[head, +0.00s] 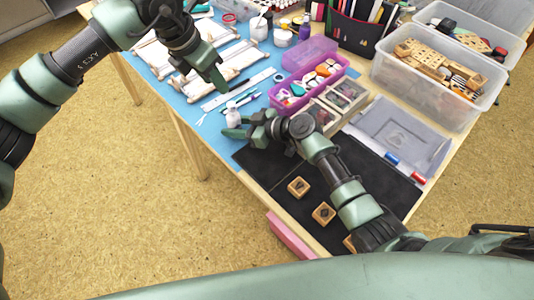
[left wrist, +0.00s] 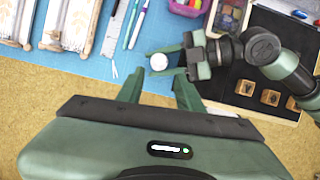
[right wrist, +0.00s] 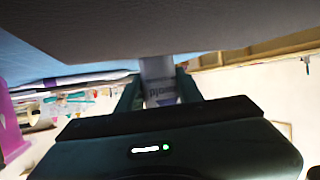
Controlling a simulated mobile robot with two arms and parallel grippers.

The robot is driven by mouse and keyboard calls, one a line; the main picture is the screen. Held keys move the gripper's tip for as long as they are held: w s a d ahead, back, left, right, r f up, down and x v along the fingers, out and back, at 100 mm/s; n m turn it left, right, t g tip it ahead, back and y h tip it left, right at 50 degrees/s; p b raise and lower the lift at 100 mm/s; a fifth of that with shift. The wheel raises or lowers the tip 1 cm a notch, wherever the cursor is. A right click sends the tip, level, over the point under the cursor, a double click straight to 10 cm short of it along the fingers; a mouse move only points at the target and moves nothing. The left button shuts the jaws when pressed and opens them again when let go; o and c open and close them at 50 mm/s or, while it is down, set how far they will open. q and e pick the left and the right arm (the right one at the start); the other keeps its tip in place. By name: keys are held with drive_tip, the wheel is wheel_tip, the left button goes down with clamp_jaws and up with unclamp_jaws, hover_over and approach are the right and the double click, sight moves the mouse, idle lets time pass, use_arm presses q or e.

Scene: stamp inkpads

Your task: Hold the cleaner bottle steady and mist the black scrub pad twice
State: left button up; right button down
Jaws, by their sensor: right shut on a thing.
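The cleaner bottle (head: 233,116), small with a white top, stands near the blue mat's front edge. My right gripper (head: 246,124) is shut on it from the side; the right wrist view shows its printed label (right wrist: 162,92) between the fingers. My left gripper (head: 221,84) is above the bottle. In the left wrist view its fingers (left wrist: 158,88) are spread, with the round bottle top (left wrist: 159,62) seen just beyond them, apart from it. The black scrub pad (head: 264,167) appears to be the flat dark square beside my right gripper, partly hidden by my right arm.
Wooden stamps (head: 298,187) lie on the dark mat to the right. A purple bin (head: 318,91), a wooden box (head: 345,92) and a grey tray (head: 428,125) stand behind. Pens and a ruler (head: 237,88) lie on the blue mat (head: 186,99).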

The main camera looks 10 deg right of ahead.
idle(0.3)
use_arm(q)
clamp_jaws()
drive_tip(key=shift+w+d+f+m+t+y, duration=0.35)
drive_tip(key=shift+f+m, duration=0.8)
drive_tip(key=shift+m, duration=4)
drive_tip(key=shift+w+d+f+m+t, duration=0.2)
drive_tip(key=shift+w+d+f+m, duration=0.65)
drive_tip(key=shift+m, duration=4.35)
drive_tip(key=shift+s+d+f+m+t+y, duration=0.2)
drive_tip(key=shift+f+m, duration=1.25)
drive_tip(key=shift+m, duration=3.7)
drive_tip(key=shift+w, duration=0.15)
